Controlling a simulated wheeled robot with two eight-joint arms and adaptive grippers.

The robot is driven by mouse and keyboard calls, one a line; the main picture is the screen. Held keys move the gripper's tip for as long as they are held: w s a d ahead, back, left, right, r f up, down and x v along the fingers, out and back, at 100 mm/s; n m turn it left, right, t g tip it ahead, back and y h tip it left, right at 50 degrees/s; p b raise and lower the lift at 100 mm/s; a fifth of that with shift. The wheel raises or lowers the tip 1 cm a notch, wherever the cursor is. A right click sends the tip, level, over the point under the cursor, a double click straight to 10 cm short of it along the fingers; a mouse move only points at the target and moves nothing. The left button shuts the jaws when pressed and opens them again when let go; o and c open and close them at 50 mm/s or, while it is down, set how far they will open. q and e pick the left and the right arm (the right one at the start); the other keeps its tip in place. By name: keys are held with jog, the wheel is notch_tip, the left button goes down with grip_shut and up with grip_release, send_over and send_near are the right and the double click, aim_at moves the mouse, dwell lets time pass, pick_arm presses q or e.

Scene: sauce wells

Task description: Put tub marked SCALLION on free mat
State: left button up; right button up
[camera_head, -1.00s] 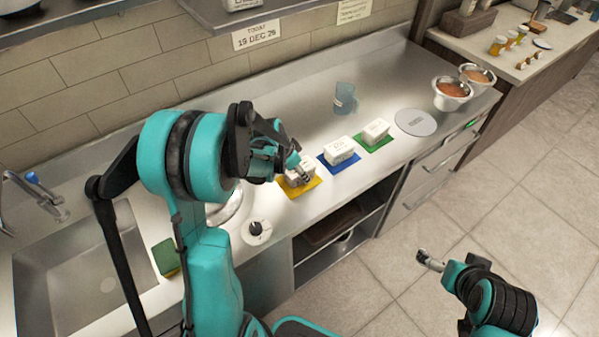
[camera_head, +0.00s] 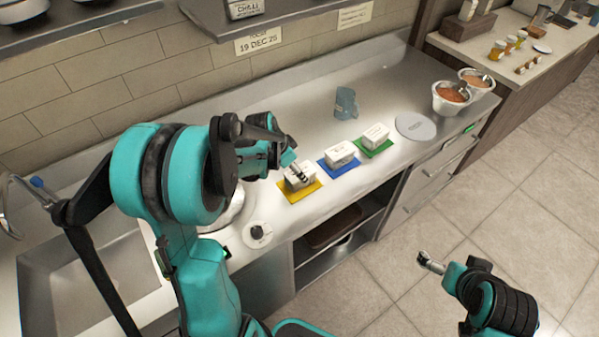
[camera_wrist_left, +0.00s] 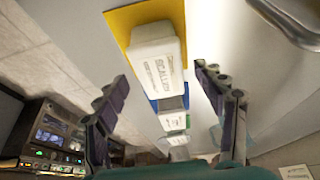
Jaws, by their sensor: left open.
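A white tub (camera_wrist_left: 158,60) marked SCALLION sits on the yellow mat (camera_wrist_left: 121,18) in the left wrist view. In the head view this tub (camera_head: 297,182) is partly hidden by my left gripper (camera_head: 299,171). In the left wrist view my left gripper (camera_wrist_left: 162,82) is open, its two dark fingers apart with the tub beyond and between their tips, not gripped. Other white tubs sit on the blue mat (camera_head: 328,168) and the green mat (camera_head: 384,148). My right gripper (camera_head: 430,262) is over the floor; its jaw state is unclear.
A round grey disc (camera_head: 416,126) with small lettering lies right of the green mat. A blue-grey jug (camera_head: 345,103) stands behind the mats. Two bowls (camera_head: 451,98) of sauce stand at the counter's right end.

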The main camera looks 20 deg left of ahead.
pick_arm(q)
jog(key=p+v, duration=0.1)
jog(key=v, duration=0.6)
jog(key=s+d+r+n+t+y, duration=0.1)
jog(key=s+d+r+n, duration=0.2)
jog(key=s+d, duration=0.2)
jog(key=s+d+r+n+t+y, duration=0.1)
jog(key=s+d+r+n+t, duration=0.1)
jog(key=s+d, duration=0.4)
jog(key=s+r+n, duration=0.1)
jog(key=s, duration=0.3)
jog(key=shift+s, duration=0.25)
notch_tip(320, 180, down, 7)
jog(key=b, duration=0.7)
jog(key=shift+f, duration=0.2)
